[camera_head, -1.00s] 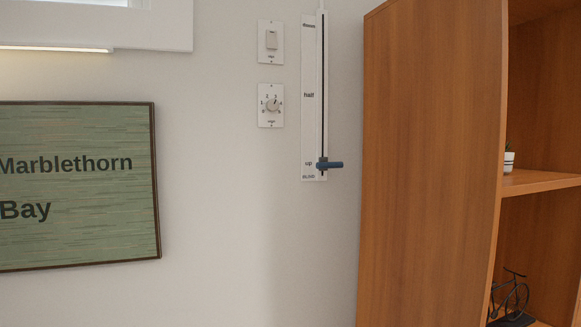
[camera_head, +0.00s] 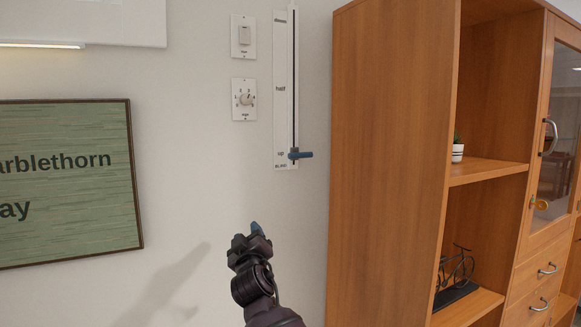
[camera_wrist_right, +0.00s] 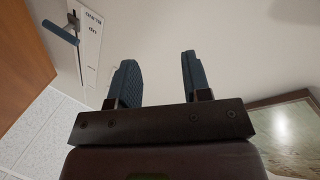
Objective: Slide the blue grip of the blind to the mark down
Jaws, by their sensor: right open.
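The blue grip (camera_head: 300,155) sits near the bottom of the white blind track (camera_head: 281,120) on the wall, beside the "up" label. The "half" label is midway, and a label at the top looks like "down". My right gripper (camera_head: 256,229) is below the grip and a little to its left, apart from it. In the right wrist view, its two blue fingers (camera_wrist_right: 158,75) are spread with nothing between them. The blue grip (camera_wrist_right: 60,32) also shows there at the upper left, outside the fingers. My left gripper is not in view.
A wooden shelf unit (camera_head: 388,160) stands close to the right of the track. A switch (camera_head: 244,35) and a dial (camera_head: 245,99) are on the wall to its left. A framed sign (camera_head: 65,180) hangs further left. The wall below the track is clear.

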